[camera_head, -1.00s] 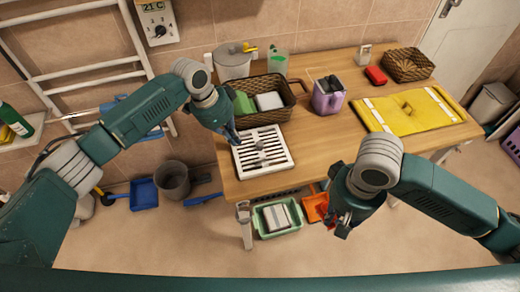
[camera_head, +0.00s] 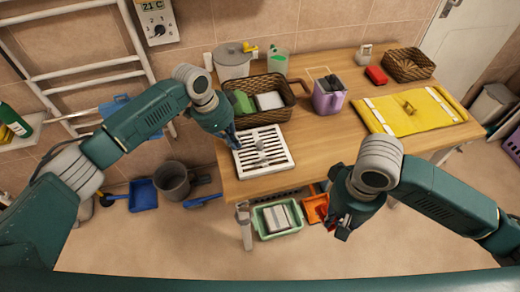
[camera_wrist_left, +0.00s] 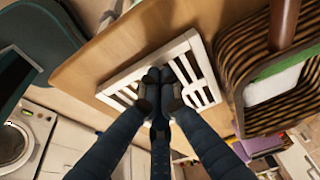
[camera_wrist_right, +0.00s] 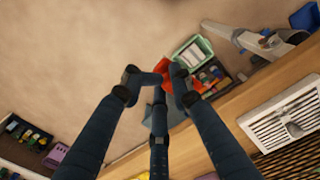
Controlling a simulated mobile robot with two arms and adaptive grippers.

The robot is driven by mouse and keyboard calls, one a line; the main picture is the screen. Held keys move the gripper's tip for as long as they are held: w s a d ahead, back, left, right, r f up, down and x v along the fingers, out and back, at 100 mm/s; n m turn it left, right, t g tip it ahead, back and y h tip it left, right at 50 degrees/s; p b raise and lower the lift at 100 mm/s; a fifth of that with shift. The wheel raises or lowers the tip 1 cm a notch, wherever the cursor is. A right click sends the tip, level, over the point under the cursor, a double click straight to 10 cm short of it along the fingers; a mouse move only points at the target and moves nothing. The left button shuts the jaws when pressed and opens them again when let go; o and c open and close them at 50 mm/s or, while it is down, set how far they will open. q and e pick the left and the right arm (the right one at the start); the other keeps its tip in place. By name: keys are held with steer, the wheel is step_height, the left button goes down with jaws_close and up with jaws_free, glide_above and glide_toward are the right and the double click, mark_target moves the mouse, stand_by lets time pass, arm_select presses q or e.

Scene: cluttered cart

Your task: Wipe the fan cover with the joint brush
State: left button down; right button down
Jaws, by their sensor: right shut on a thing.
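The fan cover (camera_head: 264,151) is a white slatted square lying flat at the table's front left corner, with dark marks on its slats. It also shows in the left wrist view (camera_wrist_left: 112,88) and right wrist view (camera_wrist_right: 285,118). My left gripper (camera_head: 232,140) is at the cover's left edge; its fingertips (camera_wrist_left: 159,82) look together over the slats, with nothing seen between them. My right gripper (camera_head: 343,226) is in front of the table, over the floor, its fingers (camera_wrist_right: 156,84) shut on a small reddish thing. This seems to be the joint brush (camera_head: 341,234); most of it is hidden.
A wicker basket (camera_head: 290,112) stands just behind the cover, with a purple container (camera_head: 328,98) to its right. A yellow mat (camera_head: 440,120) lies at the table's right. A green crate (camera_head: 256,222) and orange dustpan (camera_head: 313,208) are below the front edge.

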arm_select(q)
steer(key=shift+f, duration=0.35)
arm_select(e)
steer(key=shift+f, duration=0.15)
arm_select(q)
steer(key=shift+r, duration=0.1)
